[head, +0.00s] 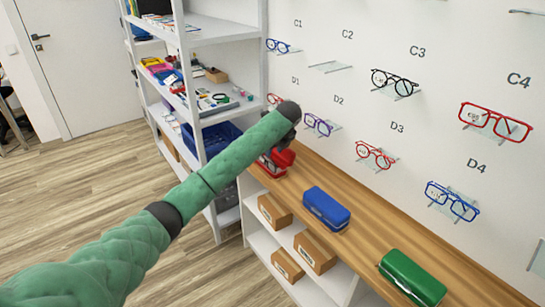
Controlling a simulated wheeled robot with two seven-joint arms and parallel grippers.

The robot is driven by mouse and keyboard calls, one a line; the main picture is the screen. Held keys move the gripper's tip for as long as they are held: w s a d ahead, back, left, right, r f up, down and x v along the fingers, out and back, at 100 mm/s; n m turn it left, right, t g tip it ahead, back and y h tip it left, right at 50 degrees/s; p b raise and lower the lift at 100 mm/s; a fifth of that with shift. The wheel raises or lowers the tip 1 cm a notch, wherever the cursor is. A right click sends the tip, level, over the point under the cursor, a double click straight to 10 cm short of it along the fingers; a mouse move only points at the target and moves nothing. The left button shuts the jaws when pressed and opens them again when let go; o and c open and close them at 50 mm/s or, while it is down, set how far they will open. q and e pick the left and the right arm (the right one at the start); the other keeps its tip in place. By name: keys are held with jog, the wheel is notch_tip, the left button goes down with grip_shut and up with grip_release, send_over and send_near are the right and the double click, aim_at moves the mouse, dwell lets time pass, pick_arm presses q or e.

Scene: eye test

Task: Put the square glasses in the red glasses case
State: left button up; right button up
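My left arm reaches in from the lower left, and my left gripper (291,118) is at its far end, near the wall. The arm's dark end hides most of the gripper, so its fingers and anything between them cannot be made out. The red glasses case (272,166) is on the wooden counter just below the gripper, partly covered by the arm; it appears to be open. Angular-framed glasses on the wall include a red pair (495,122) under C4 and a blue pair (452,201) by D4. Which pair is the square one is unclear. My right gripper is out of view.
A blue case (326,208) and a green case (412,277) lie on the wooden counter (365,240). Round black glasses (394,82) and other pairs hang on the wall. A white shelf unit (205,32) stands left of the counter. Floor at left is clear.

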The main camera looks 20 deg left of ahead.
pick_arm(q)
jog(key=v, duration=0.7)
jog(key=shift+r, duration=0.15)
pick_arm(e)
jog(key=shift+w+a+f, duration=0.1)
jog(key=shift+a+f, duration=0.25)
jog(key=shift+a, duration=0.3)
pick_arm(q)
jog(key=shift+d, duration=0.1)
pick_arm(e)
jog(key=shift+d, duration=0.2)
